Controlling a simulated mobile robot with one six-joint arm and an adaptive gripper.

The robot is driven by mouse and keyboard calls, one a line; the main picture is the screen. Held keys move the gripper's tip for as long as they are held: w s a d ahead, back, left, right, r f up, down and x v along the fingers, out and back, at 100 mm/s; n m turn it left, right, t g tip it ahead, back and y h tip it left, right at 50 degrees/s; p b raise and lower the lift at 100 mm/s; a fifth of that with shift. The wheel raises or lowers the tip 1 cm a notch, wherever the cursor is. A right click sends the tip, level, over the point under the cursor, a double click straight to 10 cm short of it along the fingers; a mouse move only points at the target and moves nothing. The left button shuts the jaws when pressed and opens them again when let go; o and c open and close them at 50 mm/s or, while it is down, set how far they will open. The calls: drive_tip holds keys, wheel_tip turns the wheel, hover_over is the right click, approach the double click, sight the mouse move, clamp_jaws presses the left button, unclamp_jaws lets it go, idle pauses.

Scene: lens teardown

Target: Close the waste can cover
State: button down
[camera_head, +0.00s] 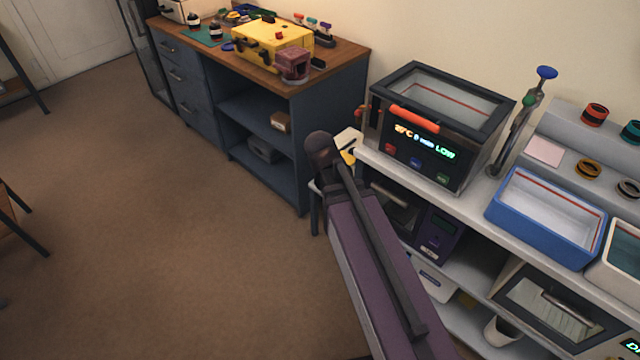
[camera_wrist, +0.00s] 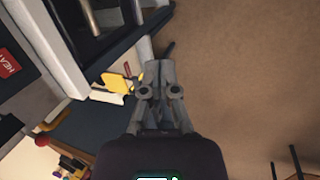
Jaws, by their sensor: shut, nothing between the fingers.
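I cannot pick out the waste can or its cover with certainty. A small white container (camera_head: 503,331) stands on the low shelf at the bottom right of the head view; whether it is the waste can, I cannot tell. A white piece with a yellow part (camera_head: 348,156) shows just beyond my arm; it is partly hidden, and a yellow piece (camera_wrist: 116,82) also shows in the wrist view. My gripper (camera_wrist: 158,66) is shut and empty, pointing toward the floor side of the bench. In the head view I cannot make out its fingers.
A white bench (camera_head: 470,203) holds a heated box (camera_head: 436,135) with lit display and a blue tray (camera_head: 546,219). A blue workbench (camera_head: 290,135) with a yellow case (camera_head: 270,42) stands behind.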

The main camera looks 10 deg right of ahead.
drive_tip(key=w+a+f+n+t+h+b, duration=0.4)
drive_tip(key=w+f+n+b, duration=0.3)
drive_tip(key=b, duration=0.5)
drive_tip(key=w+a+f+n+t+h+b, duration=0.3)
drive_tip(key=w+a+f+n+b, duration=0.4)
drive_tip(key=n+b, duration=0.5)
drive_tip(key=shift+w+a+t+h+b, duration=0.25)
drive_tip(key=shift+w+t+h+b, duration=0.15)
drive_tip(key=shift+w+h+b, duration=0.25)
drive_tip(key=shift+w, duration=0.15)
drive_tip(key=b+x, duration=0.3)
drive_tip(key=x, duration=1.1)
drive_tip(key=shift+w, duration=0.1)
